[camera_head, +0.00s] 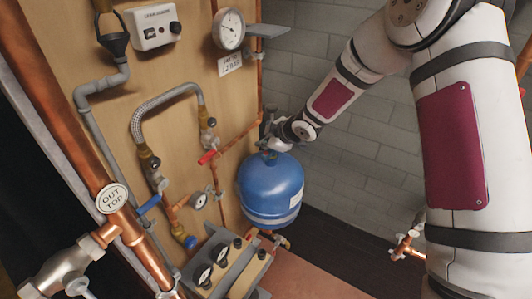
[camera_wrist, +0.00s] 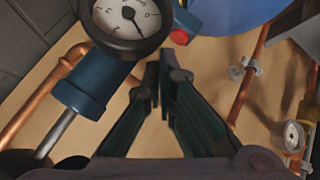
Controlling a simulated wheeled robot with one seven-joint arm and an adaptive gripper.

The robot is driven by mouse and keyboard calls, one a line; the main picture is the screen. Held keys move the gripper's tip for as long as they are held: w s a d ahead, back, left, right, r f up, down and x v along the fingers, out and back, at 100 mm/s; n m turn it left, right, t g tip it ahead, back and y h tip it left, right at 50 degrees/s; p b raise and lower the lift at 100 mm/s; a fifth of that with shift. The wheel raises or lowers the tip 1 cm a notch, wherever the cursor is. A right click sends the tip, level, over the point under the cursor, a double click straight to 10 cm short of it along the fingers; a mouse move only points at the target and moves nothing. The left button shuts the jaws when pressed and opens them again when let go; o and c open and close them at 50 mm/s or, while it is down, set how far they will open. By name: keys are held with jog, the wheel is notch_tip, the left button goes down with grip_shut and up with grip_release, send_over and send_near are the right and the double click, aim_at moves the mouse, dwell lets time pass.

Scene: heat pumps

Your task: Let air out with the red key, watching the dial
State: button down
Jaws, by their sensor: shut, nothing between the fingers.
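A round white dial (camera_wrist: 127,17) with a dark needle sits on a dark blue-teal body at the upper left of the wrist view. A small red part (camera_wrist: 179,37) shows just right of it, partly cut off by dark parts; I cannot tell whether it is the red key. My gripper (camera_wrist: 160,68) is shut and empty, its tips below the red part and apart from it in the picture. In the head view my gripper (camera_head: 271,143) is at the top of the blue vessel (camera_head: 270,190); its fingers are too small to make out.
A wall dial (camera_head: 229,30) hangs at the top of the wooden board. A red lever (camera_head: 208,157) and a small gauge (camera_head: 200,201) sit on the board's pipework. A grey box with dials (camera_head: 219,265) stands low in front. Copper pipes (camera_wrist: 250,80) run beside my fingers.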

aim_at(265, 155)
notch_tip(265, 155, up, 5)
jog(key=shift+p, duration=1.15)
dwell(1.2)
